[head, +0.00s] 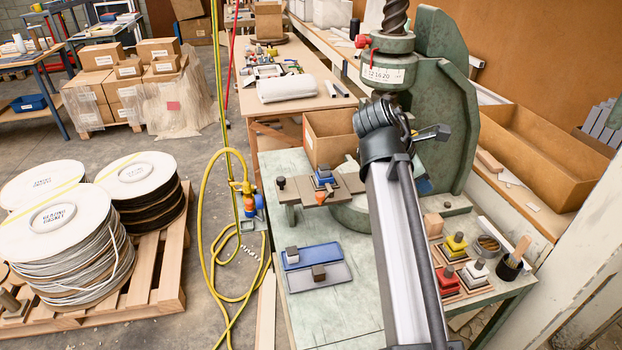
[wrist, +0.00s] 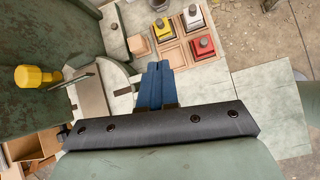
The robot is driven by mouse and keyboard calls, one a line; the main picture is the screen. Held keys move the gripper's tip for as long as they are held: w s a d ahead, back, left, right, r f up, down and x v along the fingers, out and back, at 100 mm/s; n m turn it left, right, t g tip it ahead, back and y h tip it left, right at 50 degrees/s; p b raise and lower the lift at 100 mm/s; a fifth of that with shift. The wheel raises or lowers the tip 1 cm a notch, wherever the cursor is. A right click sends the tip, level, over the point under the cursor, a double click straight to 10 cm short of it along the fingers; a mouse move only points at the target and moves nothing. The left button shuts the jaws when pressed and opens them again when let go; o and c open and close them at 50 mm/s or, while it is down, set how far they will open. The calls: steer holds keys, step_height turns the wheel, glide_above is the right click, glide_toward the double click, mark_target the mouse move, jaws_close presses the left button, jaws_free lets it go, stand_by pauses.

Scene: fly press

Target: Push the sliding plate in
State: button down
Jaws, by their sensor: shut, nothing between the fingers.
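The sliding plate (head: 351,182) is a flat brown-grey strip in the head view, sticking out to the left of the green press (head: 456,100) over its round base. A small blue block (head: 325,177) with a dark top sits on it, and a dark knob (head: 281,183) stands at its left end. Its right part is hidden behind my arm. In the wrist view a brown-grey strip (wrist: 92,97) by the round base seems to be part of the plate. My gripper (wrist: 159,66) shows there with its blue fingers shut and empty, to the right of that strip.
Yellow (head: 456,243), red (head: 447,278) and white (head: 475,271) knobbed blocks stand in wooden trays at the table's right. A blue tray (head: 296,259) and a grey tray (head: 337,278) lie at front left. A cardboard box (head: 321,142) stands behind the plate.

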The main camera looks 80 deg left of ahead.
steer(key=s+a+r, duration=0.2)
steer(key=s+a, duration=0.2)
steer(key=a, duration=0.1)
steer(key=n+g, duration=0.2)
steer(key=g, duration=0.2)
glide_toward(310, 187)
steer(key=x, duration=0.6)
steer(key=shift+a+f, duration=0.15)
steer(key=shift+f, duration=0.05)
steer(key=w, duration=1.2)
steer(key=shift+w, duration=0.3)
